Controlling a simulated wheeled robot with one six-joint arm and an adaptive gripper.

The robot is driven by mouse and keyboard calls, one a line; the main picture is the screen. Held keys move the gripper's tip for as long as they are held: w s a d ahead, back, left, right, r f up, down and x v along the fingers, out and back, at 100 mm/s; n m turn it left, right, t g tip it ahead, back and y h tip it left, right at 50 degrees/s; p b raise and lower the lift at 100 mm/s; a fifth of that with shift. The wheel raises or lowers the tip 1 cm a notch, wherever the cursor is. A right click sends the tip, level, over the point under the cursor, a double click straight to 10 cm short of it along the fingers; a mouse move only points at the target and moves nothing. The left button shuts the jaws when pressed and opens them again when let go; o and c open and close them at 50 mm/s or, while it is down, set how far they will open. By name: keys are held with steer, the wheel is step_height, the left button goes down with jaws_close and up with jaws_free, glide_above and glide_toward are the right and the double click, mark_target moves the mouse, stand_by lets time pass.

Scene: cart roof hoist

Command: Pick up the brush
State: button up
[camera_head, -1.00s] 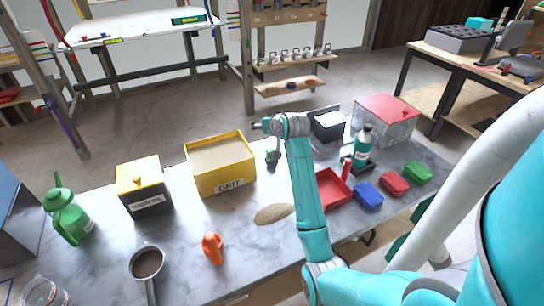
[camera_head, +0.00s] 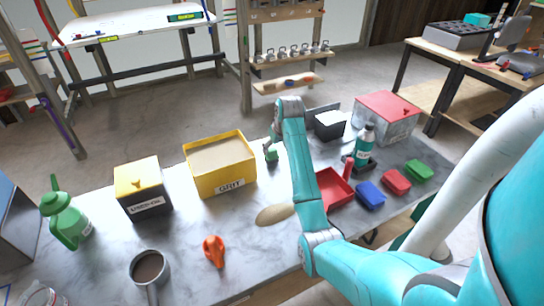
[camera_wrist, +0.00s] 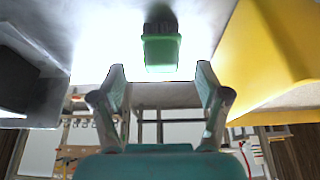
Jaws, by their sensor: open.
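The brush appears to be the small green object with a dark part (camera_head: 270,149), on the grey bench just right of the yellow grit box. In the wrist view its green block (camera_wrist: 161,52) shows with a dark section above it, at the top centre. My gripper (camera_wrist: 162,82) is open and empty in the wrist view. The green block is in line with the gap between its fingers and appears just beyond the tips, not between them. In the head view my arm hides the gripper.
The yellow grit box (camera_head: 222,179) stands close left of the brush and shows large in the wrist view (camera_wrist: 265,50). A black box (camera_head: 329,125), teal bottle (camera_head: 364,145) and red tray (camera_head: 334,191) stand right of my arm. A sand pile (camera_head: 274,214) lies in front.

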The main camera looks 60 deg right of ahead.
mark_target(273, 150)
steer(key=shift+w+x, duration=0.15)
steer(key=shift+x, duration=1.2)
steer(key=shift+w+x, duration=0.2)
steer(key=shift+x, duration=1.15)
steer(key=shift+d+r, duration=0.1)
steer(key=shift+r, duration=0.05)
steer(key=c, duration=1.2)
steer(key=shift+c, duration=0.2)
